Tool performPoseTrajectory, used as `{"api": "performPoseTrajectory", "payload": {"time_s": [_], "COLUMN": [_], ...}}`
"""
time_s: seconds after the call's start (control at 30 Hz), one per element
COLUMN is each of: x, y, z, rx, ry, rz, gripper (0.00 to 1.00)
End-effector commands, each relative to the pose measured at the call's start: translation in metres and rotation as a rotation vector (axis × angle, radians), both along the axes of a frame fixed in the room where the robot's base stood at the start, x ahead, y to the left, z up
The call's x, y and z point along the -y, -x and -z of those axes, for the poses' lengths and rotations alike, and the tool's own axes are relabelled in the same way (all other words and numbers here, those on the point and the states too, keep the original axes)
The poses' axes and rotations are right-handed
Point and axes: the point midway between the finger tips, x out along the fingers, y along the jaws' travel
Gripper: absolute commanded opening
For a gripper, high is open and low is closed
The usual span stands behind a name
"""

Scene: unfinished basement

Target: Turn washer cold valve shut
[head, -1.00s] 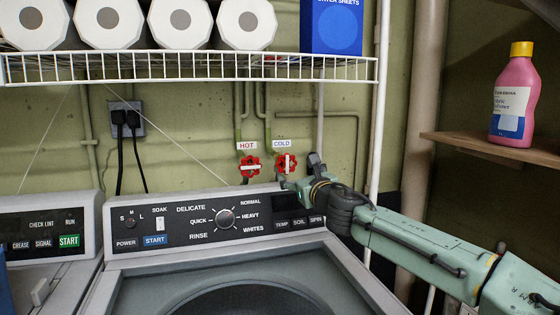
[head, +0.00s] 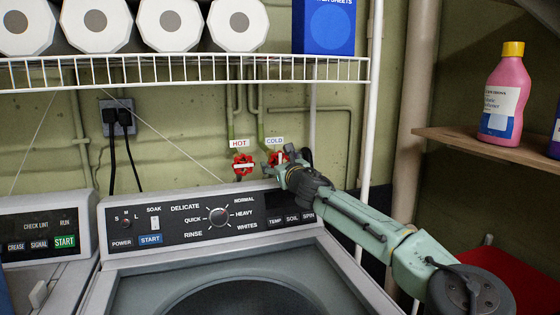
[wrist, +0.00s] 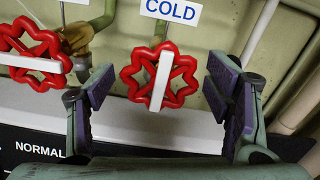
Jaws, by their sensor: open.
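The cold valve is a red lobed handwheel (wrist: 160,76) with a white bar that stands nearly upright, tilted slightly. It is under the COLD label (wrist: 170,10) in the wrist view. In the head view the cold valve (head: 274,159) is partly hidden by my gripper (head: 284,164). My gripper is open, with one finger on each side of the wheel in the wrist view. Gaps show between both fingers and the wheel, and I see no contact. The wheel seems a little beyond the fingertips.
The hot valve (head: 243,164), a similar red wheel with a level white bar, is close on the left. The washer's control panel (head: 185,238) lies just below. A white wire shelf (head: 180,72) hangs above, and a white upright pole (head: 370,130) stands to the right.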

Motion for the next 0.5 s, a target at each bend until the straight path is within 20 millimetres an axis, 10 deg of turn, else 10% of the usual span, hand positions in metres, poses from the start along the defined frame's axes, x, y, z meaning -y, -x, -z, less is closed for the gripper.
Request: {"api": "performPoseTrajectory", "payload": {"time_s": [0.5], "x": [0.0003], "y": [0.0002], "z": [-0.0001], "rx": [0.000], "ry": [0.000], "rz": [0.000], "gripper": [0.50]}}
